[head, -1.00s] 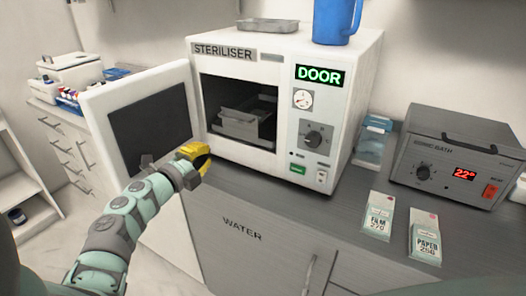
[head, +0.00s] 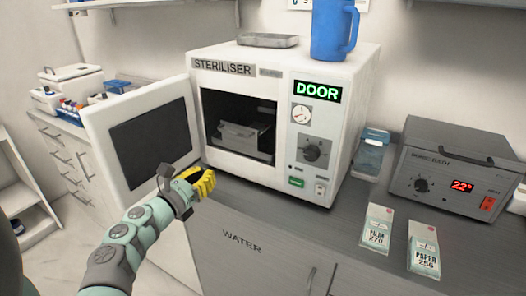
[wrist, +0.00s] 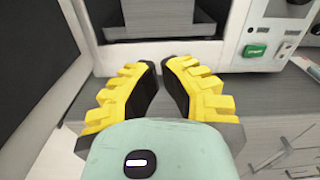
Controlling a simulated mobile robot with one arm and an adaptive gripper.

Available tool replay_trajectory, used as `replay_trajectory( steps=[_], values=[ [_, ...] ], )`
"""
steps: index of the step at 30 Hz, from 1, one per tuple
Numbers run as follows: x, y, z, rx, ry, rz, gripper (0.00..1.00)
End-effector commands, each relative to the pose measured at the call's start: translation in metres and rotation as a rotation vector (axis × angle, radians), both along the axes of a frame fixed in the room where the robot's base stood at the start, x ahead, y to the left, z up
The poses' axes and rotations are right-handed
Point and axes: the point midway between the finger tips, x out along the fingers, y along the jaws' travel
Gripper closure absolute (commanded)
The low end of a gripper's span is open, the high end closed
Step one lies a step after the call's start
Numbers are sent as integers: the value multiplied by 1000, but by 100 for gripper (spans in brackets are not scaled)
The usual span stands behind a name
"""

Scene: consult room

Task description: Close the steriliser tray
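The white steriliser (head: 255,172) stands on the counter with its door (head: 150,130) swung wide open to the left. Inside its dark chamber is a grey metal tray (head: 237,132); a blurred part of it shows at the top of the wrist view (wrist: 180,38). I cannot tell how far forward the tray sits. My gripper (head: 211,176), with yellow fingers, is in front of the chamber's lower left edge, beside the open door and apart from the tray. In the wrist view its fingertips (wrist: 160,63) are nearly together, with nothing between them.
A flat metal tray (head: 268,40) and a blue jug (head: 334,30) stand on top of the steriliser. Right of it are two cartons (head: 377,228) (head: 424,250) and a grey sonic bath (head: 450,170). The counter strip before the chamber is clear.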

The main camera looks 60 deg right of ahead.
Motion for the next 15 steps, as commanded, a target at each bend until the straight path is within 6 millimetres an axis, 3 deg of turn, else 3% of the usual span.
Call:
replay_trajectory(
  steps=[8, 15],
  values=[
    [1, -5, 1, 9, -122, 4, 100],
    [3, -34, 2, 7, -117, 1, 100]
  ],
)
